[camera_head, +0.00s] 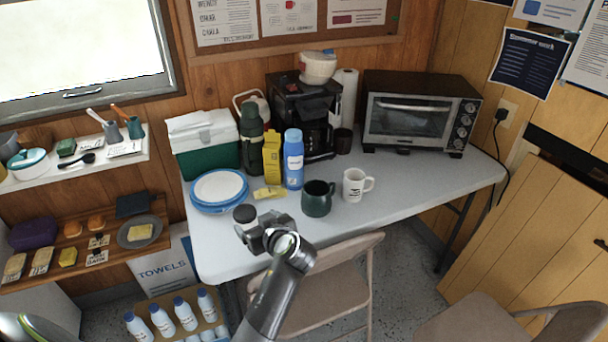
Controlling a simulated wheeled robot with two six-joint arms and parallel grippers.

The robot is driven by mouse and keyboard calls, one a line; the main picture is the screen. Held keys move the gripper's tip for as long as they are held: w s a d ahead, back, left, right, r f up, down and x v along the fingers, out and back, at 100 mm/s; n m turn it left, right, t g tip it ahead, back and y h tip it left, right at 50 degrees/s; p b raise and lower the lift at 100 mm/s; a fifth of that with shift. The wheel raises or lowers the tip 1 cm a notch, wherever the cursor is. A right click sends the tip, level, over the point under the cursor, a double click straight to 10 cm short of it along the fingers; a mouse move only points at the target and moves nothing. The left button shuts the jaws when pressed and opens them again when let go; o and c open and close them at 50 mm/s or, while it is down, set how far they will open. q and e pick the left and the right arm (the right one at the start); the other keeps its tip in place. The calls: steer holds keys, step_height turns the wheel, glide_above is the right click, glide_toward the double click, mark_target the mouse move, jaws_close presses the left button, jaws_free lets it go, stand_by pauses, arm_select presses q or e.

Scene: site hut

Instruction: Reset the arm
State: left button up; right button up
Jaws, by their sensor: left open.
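My left gripper (262,232) is over the near edge of the folding table (400,216), left of centre. Its arm rises from the bottom of the picture. The jaws are open, and I see nothing held between them. A dark round piece shows at its far end; I cannot tell whether it is part of the gripper. The dark green mug (317,199) and blue plates (219,189) stand beyond it, apart from it. My right gripper is not in view.
A white mug (355,185), blue bottle (293,160), yellow carton (272,158), coffee maker (300,115) and toaster oven (415,112) stand on the table. A folding chair (335,285) is close beside my arm. The table's right front is clear.

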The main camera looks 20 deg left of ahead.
arm_select(q)
steer(key=s+a+f+m+g+h, duration=0.15)
steer(key=s+f, duration=0.25)
steer(key=s, duration=0.4)
steer(key=s+f+m+g+h, duration=0.1)
steer(key=s+f+m+h, duration=0.3)
steer(key=s, duration=0.5)
steer(key=s+d+m+g+h, duration=0.1)
steer(key=s+d+m+h, duration=0.35)
steer(key=s, duration=1.05)
step_height(320, 180, down, 24)
steer(key=g, duration=0.2)
steer(key=s+f, duration=1.5)
steer(key=f, duration=0.2)
steer(key=shift+d+m+g, duration=0.25)
steer(key=shift+m+g, duration=0.05)
steer(key=shift+g, duration=0.05)
